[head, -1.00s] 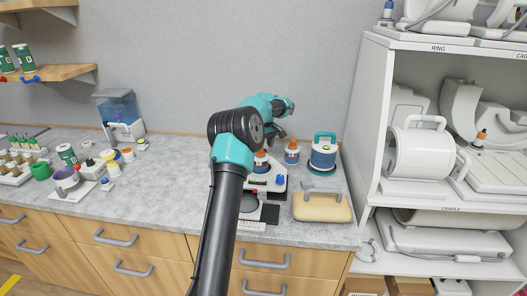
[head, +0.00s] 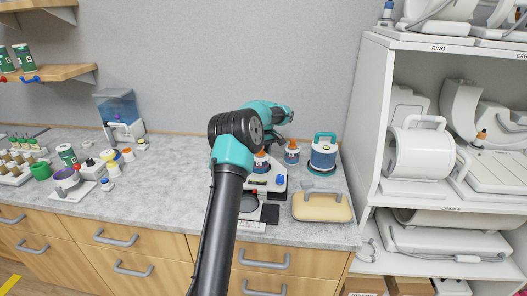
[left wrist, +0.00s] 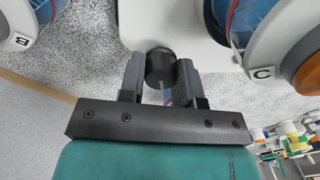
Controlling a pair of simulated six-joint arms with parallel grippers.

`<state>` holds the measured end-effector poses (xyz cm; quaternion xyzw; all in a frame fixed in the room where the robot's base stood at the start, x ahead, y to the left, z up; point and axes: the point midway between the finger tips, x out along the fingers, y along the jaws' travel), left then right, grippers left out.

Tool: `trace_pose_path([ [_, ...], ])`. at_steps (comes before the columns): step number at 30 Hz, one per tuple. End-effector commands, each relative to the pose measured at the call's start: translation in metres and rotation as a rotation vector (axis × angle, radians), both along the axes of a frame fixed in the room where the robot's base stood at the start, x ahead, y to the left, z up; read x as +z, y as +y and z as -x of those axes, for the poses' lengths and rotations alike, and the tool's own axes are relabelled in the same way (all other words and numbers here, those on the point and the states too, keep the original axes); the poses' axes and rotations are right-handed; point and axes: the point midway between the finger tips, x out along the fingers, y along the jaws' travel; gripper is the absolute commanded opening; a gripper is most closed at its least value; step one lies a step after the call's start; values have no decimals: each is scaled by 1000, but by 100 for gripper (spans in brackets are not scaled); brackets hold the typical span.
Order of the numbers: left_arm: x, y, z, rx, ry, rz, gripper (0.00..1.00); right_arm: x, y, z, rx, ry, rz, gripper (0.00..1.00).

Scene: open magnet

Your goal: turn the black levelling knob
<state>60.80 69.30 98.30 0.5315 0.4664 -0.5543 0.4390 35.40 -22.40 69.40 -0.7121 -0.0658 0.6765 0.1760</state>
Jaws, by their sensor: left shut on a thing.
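The black levelling knob (left wrist: 160,68) is a small dark cylinder at the edge of a white device base in the left wrist view. My left gripper (left wrist: 161,78) is shut on it, with one grey finger on each side. The knob cannot be made out there behind the arm. My right gripper is in neither view.
Blue bottles with orange caps (head: 292,152) stand close to my wrist. A white shelf unit (head: 370,130) bounds the counter's right end. The counter (head: 170,190) has free room at left.

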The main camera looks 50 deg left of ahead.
Motion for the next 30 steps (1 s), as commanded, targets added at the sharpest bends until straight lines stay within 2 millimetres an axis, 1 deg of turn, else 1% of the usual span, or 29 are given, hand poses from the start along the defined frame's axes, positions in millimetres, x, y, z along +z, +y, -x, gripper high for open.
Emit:
trace_pose_path([
  [1,0,0,0,0,0,0,13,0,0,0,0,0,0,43],
  [3,0,0,0,0,0,0,7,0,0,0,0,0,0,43],
  [14,1,0,0,-50,-1,1,7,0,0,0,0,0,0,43],
  [20,1,0,0,-152,-3,2,7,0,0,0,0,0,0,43],
  [30,1,0,0,-387,-6,6,7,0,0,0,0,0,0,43],
])
